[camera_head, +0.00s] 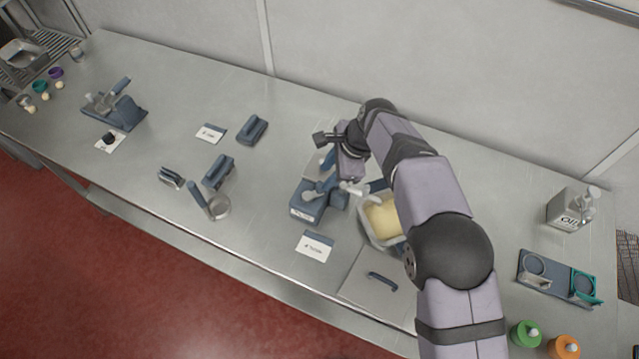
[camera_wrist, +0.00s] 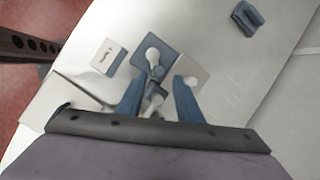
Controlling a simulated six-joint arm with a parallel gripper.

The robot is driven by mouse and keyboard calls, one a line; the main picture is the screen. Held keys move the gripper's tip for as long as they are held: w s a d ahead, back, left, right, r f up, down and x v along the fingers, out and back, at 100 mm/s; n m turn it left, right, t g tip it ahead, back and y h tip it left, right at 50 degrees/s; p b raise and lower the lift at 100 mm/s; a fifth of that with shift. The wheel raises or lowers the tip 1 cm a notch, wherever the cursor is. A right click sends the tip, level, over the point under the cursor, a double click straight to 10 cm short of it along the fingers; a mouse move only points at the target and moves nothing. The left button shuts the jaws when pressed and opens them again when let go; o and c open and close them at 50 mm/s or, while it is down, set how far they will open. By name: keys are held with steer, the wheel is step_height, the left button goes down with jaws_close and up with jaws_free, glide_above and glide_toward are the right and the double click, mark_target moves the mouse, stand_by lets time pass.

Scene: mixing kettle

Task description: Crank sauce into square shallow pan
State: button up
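A blue crank device (camera_head: 308,205) with a label on its front stands mid-table. Pale crank parts (camera_head: 355,188) sit on its right side. It also shows in the wrist view as a blue block (camera_wrist: 166,50) with a pale lever. A pale grey square piece (camera_wrist: 199,66) lies beside it; I cannot tell whether it is the square pan. A light, squarish container (camera_head: 376,238) with cream-coloured contents is right of the device, partly behind my arm. My gripper (camera_wrist: 159,77) is over the device, blue fingers apart, with a small pale-topped part visible between them; contact is unclear.
A flat grey square with a dark handle (camera_head: 382,281) lies at the front edge. A label card (camera_head: 315,247) lies before the device. A ladle-like tool (camera_head: 216,207) and blue blocks (camera_head: 252,129) are left. An oil container (camera_head: 570,208) and teal-blue tray (camera_head: 556,279) are right.

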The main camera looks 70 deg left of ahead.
mark_target(320, 184)
steer(key=b+x, duration=0.4)
steer(key=x, duration=0.3)
steer(key=shift+d+f, duration=0.1)
steer(key=shift+r, duration=0.25)
steer(key=shift+f, duration=0.1)
steer(key=c, duration=0.6)
